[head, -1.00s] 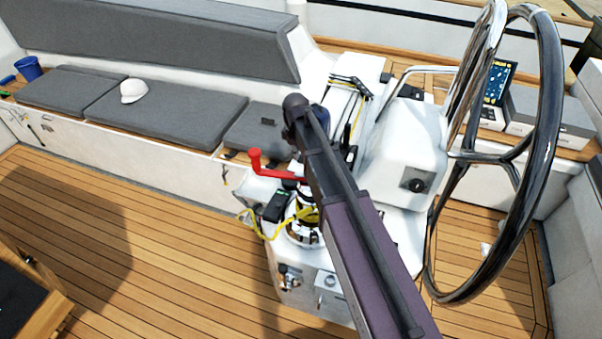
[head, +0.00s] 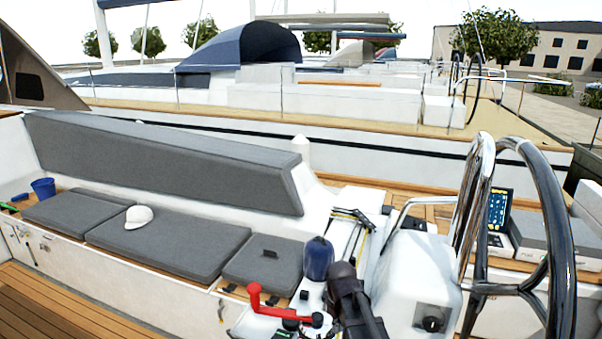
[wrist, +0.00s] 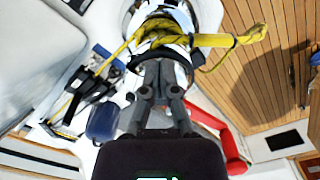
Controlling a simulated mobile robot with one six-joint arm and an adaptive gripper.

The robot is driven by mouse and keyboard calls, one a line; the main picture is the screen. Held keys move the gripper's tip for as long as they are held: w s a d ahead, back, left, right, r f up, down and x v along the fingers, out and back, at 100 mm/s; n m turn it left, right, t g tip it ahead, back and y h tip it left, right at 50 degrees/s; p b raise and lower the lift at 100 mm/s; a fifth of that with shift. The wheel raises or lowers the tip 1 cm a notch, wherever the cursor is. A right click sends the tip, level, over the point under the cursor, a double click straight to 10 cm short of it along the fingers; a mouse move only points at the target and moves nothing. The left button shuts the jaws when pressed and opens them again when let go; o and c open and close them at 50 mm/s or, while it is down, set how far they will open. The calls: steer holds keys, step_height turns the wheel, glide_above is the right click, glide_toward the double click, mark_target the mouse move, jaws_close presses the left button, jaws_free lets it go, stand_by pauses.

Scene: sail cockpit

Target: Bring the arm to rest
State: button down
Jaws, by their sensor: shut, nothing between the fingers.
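My gripper (wrist: 160,92) shows in the wrist view, its two dark fingers together and nothing held between them. Beyond the fingertips is a winch (wrist: 163,25) with yellow rope (wrist: 215,40) around it; I cannot tell the gap between them. A red winch handle (wrist: 234,152) lies to the right of the fingers. In the head view my dark arm (head: 348,300) rises from the bottom edge beside the red handle (head: 256,302); my gripper is not visible there.
A dark blue rounded object (head: 317,258) stands close to my arm. The steering wheel (head: 548,215) and white pedestal (head: 415,270) are to the right. Grey cushions (head: 168,245), a white cap (head: 139,216) and a blue bucket (head: 43,188) are left. Teak floor (head: 50,318) is clear.

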steer(key=s+d+f+m+b, duration=0.2)
steer(key=s+d+m, duration=0.4)
steer(key=s, duration=0.3)
steer(key=shift+s+d+f+b, duration=0.25)
steer(key=shift+d+f+b, duration=0.15)
steer(key=shift+f, duration=0.35)
